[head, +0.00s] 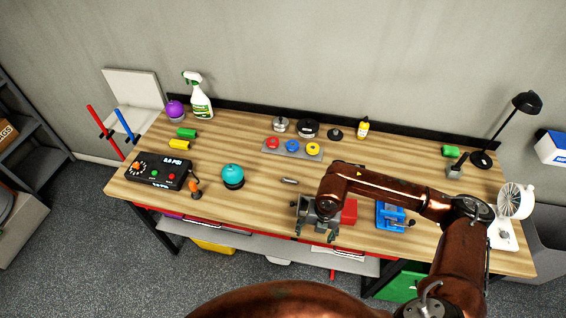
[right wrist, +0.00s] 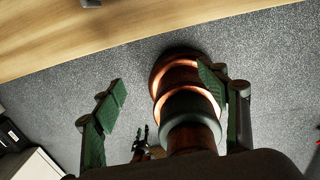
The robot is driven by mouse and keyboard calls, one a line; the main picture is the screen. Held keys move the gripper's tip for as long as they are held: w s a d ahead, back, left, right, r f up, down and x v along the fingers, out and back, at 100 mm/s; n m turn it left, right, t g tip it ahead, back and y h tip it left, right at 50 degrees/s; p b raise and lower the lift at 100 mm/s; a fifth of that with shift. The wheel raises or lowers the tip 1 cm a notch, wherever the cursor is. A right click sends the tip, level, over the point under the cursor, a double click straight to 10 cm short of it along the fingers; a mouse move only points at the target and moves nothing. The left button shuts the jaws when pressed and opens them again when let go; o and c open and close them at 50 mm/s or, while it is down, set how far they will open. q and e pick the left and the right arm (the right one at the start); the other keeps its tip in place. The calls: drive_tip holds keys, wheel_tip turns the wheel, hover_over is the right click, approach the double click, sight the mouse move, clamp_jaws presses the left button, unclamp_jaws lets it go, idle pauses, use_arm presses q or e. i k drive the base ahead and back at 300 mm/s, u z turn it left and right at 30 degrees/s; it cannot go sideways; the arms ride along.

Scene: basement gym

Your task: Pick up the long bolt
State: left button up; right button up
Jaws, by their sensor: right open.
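The long bolt is most likely the small grey metal rod (head: 290,181) lying on its side near the middle of the wooden workbench in the head view. A small grey piece (right wrist: 91,2) cut off by the top edge of the right wrist view may be the same thing. My right gripper (head: 317,230) is over the front edge of the bench, nearer to me and a little right of the rod, not touching it. In the right wrist view its two green-padded fingers (right wrist: 162,85) are wide apart with nothing held between them.
A red box (head: 349,212) and a blue vise-like device (head: 391,216) stand right of my gripper. A teal round object (head: 232,176) stands left of the rod. A grey tray (head: 314,154) with coloured rings lies behind it. The bench around the rod is clear.

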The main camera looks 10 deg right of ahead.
sight(284, 179)
drive_tip(key=i, duration=1)
